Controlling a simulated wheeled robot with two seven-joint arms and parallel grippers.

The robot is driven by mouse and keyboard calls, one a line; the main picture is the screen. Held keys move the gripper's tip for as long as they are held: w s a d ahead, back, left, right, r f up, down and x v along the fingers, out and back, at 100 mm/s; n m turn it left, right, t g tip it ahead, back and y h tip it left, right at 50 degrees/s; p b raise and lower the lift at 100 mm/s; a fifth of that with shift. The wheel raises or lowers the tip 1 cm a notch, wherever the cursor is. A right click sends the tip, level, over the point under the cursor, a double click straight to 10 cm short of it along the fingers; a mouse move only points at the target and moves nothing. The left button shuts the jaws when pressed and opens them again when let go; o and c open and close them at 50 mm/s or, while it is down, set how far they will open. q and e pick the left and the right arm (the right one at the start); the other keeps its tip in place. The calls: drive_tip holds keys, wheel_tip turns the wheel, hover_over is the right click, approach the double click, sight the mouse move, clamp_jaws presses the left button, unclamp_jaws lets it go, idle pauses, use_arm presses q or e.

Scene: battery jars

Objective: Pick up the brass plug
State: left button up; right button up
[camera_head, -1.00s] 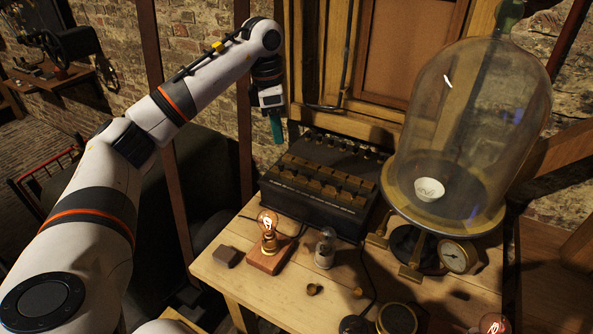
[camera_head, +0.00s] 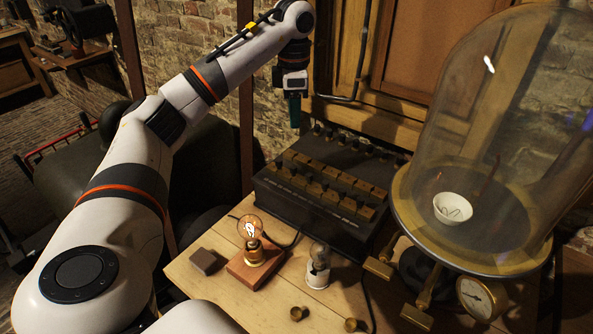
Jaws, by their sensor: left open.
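A small brass piece, likely the brass plug (camera_head: 298,313), lies on the wooden table near the bottom of the head view. A second small brass piece (camera_head: 352,325) lies to its right; I cannot tell for sure which is the plug. My left gripper (camera_head: 294,112) hangs pointing down, with green fingers, above and behind the black box, well away from both brass pieces. It is open and nothing shows between its fingers, though they are small in view. My right gripper is not in view.
A black box (camera_head: 275,203) with rows of brass blocks stands at the table's back. A lit bulb on a wooden base (camera_head: 248,272), a small glass tube (camera_head: 317,270), and a dark block (camera_head: 204,262) stand in front. A large glass bell jar (camera_head: 500,110) and gauge (camera_head: 480,298) fill the right.

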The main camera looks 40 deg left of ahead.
use_arm(q)
wheel_tip(320, 180, down, 3)
drive_tip(key=b, duration=0.2)
hover_over(293, 167)
drive_tip(key=f, duration=0.4)
drive_tip(key=w+f, duration=0.1)
drive_tip(key=f, duration=0.1)
drive_tip(key=shift+a+b, duration=0.1)
drive_tip(key=shift+b, duration=0.2)
drive_tip(key=f, duration=0.2)
drive_tip(key=s+f, duration=0.1)
drive_tip(key=f, duration=0.1)
drive_tip(key=shift+f+p, duration=0.35)
drive_tip(key=shift+f, duration=0.55)
clamp_jaws()
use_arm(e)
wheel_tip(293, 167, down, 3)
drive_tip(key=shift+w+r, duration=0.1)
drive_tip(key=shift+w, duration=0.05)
